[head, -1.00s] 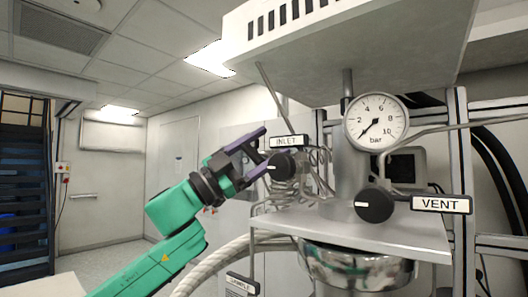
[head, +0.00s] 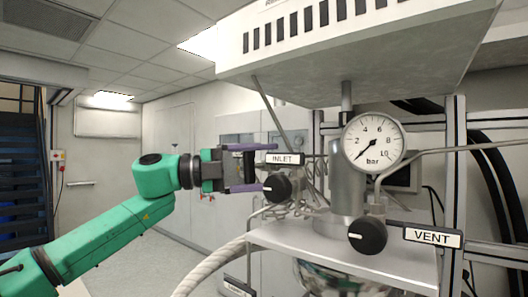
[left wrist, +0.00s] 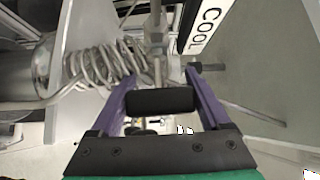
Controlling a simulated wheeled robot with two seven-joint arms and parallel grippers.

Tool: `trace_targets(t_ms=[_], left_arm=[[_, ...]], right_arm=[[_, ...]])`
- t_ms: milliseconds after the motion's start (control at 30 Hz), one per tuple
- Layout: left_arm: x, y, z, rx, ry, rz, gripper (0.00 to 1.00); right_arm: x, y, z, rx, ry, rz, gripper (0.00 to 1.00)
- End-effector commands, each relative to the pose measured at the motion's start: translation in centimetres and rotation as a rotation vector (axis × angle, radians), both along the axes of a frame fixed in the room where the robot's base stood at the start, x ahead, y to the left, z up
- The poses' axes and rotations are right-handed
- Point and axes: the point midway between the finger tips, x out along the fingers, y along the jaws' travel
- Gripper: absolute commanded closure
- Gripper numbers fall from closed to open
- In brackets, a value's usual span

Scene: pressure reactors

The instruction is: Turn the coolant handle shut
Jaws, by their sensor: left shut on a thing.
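The coolant handle (left wrist: 160,100) is a short black bar in the left wrist view. It lies crosswise between the two purple fingers of my left gripper (left wrist: 159,85), which are shut on it. A white label reading "COOL" (left wrist: 207,22), partly cut off, is above it to the right. In the head view my left gripper (head: 262,168) reaches in level from the left, just left of the INLET knob (head: 277,187) and its label. The valve behind the handle is largely hidden there. My right gripper is not in view.
The black VENT knob (head: 367,235) and pressure gauge (head: 373,143), its needle near the low end, are to the right. Coiled metal tubing (left wrist: 100,65) is close to my left fingers. A metal shelf (head: 330,240) and a thick hose (head: 212,265) are below.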

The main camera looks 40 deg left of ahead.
Motion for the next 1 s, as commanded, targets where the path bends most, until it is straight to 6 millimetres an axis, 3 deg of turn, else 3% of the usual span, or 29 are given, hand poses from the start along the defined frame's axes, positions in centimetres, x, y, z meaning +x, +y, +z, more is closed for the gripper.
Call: trace_targets(t_ms=[233,733,767,800,1000], left_arm=[[-0.01,-0.03,-0.09,0.084,0.002,-0.001,0.76],[-0.01,-0.05,-0.32,0.107,0.002,-0.001,0.76],[-0.01,-0.05,-0.32,0.107,0.002,-0.001,0.16],[-0.01,-0.05,-0.32,0.107,0.002,-0.001,0.01],[-0.01,-0.03,-0.27,0.105,0.002,0.000,0.00]], right_arm=[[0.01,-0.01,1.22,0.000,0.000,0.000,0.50],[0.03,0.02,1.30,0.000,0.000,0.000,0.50],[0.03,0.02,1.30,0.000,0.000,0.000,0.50],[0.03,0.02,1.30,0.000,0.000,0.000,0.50],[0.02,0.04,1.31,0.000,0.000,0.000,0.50]])
